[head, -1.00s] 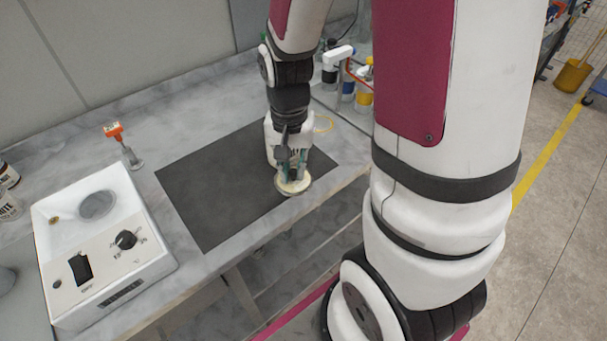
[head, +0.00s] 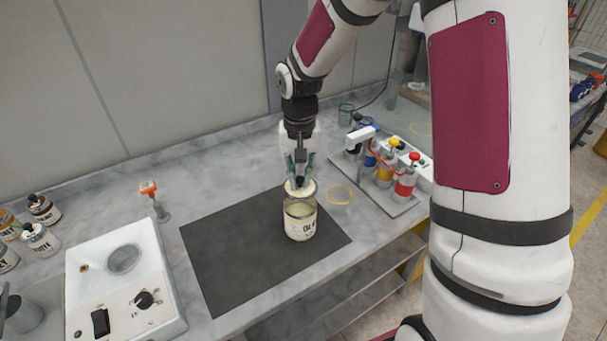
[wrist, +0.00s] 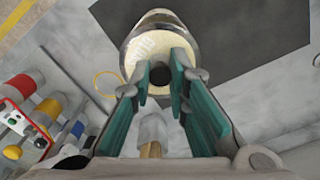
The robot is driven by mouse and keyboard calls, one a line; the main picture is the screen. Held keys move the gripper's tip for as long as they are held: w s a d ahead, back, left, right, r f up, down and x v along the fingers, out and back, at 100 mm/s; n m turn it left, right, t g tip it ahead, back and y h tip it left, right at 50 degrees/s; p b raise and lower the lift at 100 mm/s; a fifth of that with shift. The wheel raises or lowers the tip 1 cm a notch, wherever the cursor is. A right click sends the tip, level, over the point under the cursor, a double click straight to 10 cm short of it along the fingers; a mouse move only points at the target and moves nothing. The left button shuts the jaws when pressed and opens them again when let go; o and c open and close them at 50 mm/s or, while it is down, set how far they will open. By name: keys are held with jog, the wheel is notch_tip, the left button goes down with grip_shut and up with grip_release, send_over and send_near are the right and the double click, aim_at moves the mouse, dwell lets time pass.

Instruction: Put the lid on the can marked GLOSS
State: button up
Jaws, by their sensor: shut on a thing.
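A cream can (head: 300,226) with a metal rim and dark lettering stands upright on the dark mat (head: 225,255). Its top looks open, and its lettering is too small to read surely. My gripper (head: 300,183) is shut on a round cream lid (head: 299,191) by a small dark knob. In the head view the lid appears just above and behind the can's mouth. In the wrist view the lid (wrist: 150,50) lies beyond the fingertips (wrist: 160,76) and covers much of the can (wrist: 157,18). I cannot tell whether lid and rim touch.
A yellow ring (head: 341,194) lies right of the can. A tray (head: 398,207) of coloured bottles stands farther right. A white machine (head: 125,285) and an orange-topped tool (head: 150,190) are at left, with several jars (head: 42,208) beyond. The mat's left part is clear.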

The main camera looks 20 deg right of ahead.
aim_at(300, 187)
jog(key=shift+f+b, duration=0.7)
jog(key=shift+f, duration=1.9)
jog(key=shift+f, duration=0.15)
dwell(0.8)
jog(key=o, duration=0.9)
jog(key=shift+o, duration=0.3)
jog(key=o, duration=0.4)
jog(key=shift+o, duration=0.2)
jog(key=shift+r+p, duration=1.2)
jog(key=shift+r, duration=2.3)
